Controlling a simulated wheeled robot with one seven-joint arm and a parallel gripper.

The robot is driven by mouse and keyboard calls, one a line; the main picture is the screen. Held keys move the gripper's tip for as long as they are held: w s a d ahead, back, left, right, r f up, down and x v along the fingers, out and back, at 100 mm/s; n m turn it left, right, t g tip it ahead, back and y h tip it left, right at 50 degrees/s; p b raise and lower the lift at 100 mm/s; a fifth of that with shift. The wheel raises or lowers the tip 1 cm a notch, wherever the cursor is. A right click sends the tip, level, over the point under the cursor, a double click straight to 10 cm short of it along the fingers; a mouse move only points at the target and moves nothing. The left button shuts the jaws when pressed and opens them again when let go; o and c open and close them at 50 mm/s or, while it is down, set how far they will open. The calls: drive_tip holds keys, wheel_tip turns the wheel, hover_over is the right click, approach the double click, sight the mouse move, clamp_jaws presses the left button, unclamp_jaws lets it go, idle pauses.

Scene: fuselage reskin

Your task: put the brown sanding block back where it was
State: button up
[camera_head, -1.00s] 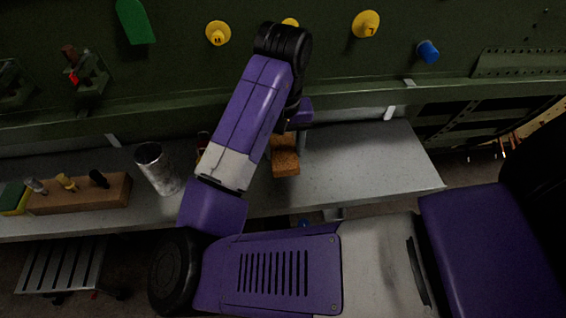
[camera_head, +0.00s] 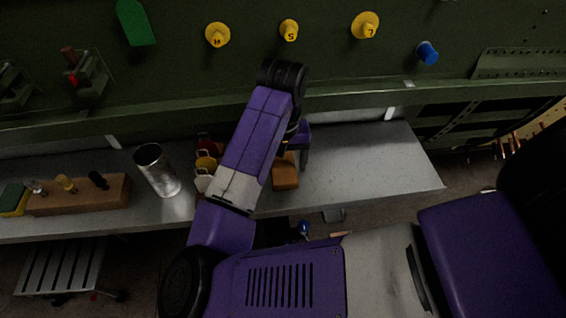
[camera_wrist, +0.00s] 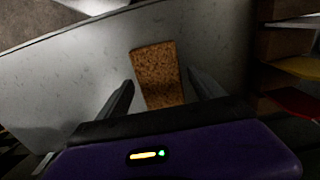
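The brown sanding block (camera_head: 285,174) is on the grey shelf (camera_head: 370,170), near its front edge, in the head view. In the wrist view the block (camera_wrist: 158,70) lies between and beyond the two fingers, with its speckled brown face toward the camera. My gripper (camera_wrist: 160,82) is open around the near part of the block, with a narrow gap showing on each side. In the head view my forearm hides most of the gripper. Whether the block's underside fully touches the shelf cannot be told.
Left of the block stand small red, yellow and white containers (camera_head: 206,163), partly behind my arm, and a metal cup (camera_head: 157,170). A wooden holder (camera_head: 80,194) with several tools is further left. The shelf right of the block is clear. A green panel with yellow knobs rises behind.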

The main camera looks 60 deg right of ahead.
sight(283, 167)
wheel_tip(283, 167, up, 12)
idle(0.6)
idle(0.6)
